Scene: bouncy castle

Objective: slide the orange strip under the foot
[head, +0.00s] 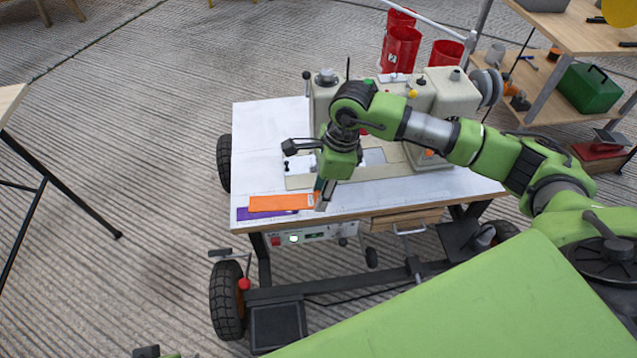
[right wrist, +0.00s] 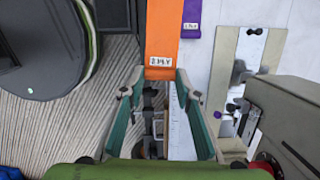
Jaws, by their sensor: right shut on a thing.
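The orange strip (head: 277,203) lies near the front left edge of the sewing table, its right end at my right gripper (head: 323,197). In the right wrist view the strip (right wrist: 163,30) runs from the top edge down to its white label, at the fingertips of the right gripper (right wrist: 160,80), which is shut on that end. The cream sewing machine (head: 455,92) stands behind my right arm; it also shows at the right of the right wrist view (right wrist: 285,115). My arm hides the foot in the head view, and I cannot make it out clearly in the wrist view. My left gripper's fingers are out of view.
A purple strip (head: 258,214) lies by the orange one and shows beyond it in the wrist view (right wrist: 193,20). The white tabletop (head: 265,135) is clear at the left. Red bins (head: 402,48) stand behind the machine. A shelf with a green toolbox (head: 588,88) is at the right.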

